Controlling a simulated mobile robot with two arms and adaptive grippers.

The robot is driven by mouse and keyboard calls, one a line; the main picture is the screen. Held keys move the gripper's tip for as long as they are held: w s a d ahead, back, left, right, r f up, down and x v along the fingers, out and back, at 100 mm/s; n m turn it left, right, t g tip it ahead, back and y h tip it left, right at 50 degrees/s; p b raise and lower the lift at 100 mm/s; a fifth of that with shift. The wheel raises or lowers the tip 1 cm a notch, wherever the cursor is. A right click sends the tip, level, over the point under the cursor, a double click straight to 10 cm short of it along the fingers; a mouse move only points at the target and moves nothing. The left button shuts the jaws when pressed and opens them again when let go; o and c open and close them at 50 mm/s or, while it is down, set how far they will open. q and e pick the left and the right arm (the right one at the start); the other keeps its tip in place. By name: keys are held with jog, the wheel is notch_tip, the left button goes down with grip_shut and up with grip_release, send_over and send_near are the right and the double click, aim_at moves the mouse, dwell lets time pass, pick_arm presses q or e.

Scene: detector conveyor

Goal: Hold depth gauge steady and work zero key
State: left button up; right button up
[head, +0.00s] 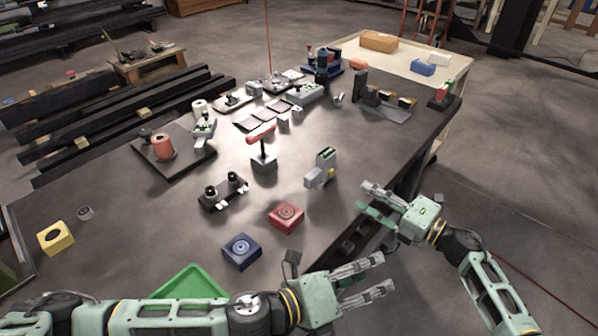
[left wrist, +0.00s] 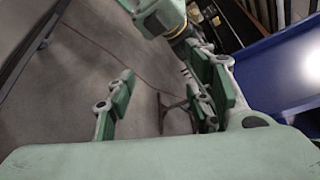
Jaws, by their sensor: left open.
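A small grey instrument with a dark, green-lit upright part (head: 325,164) stands near the right edge of the dark table; it looks like the depth gauge, but its zero key is too small to make out. My left gripper (head: 386,273) is open and empty, off the table's front right edge, below and right of the instrument. Its spread fingers also show in the left wrist view (left wrist: 158,88), with nothing between them. My right gripper (head: 366,197) has its fingers apart and empty, just right of the instrument and not touching it.
On the dark table (head: 130,222) are a red block (head: 286,217), a blue block (head: 241,252), a green tray (head: 190,284), a yellow block (head: 55,238) and a red-topped stand (head: 262,147). A pale side table (head: 390,62) stands behind.

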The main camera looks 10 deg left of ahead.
pick_arm(q)
jog(key=w+a+r+n+y, duration=0.1)
jog(key=w+a+r, duration=0.3)
jog(key=w+r, duration=0.6)
jog(key=w+a+r+n+y, duration=0.15)
jog(key=w+a+r, duration=0.25)
jog(key=w+r, duration=0.65)
jog(key=n+t+y, duration=0.2)
jog(key=n+t, duration=0.1)
jog(key=n, duration=2.3)
send_near(320, 165)
jog(key=w+d, duration=0.1)
jog(key=x, duration=0.7)
jog(key=shift+w+d+f, duration=0.1)
jog(key=shift+w+f, duration=0.2)
jog(key=shift+f, duration=0.05)
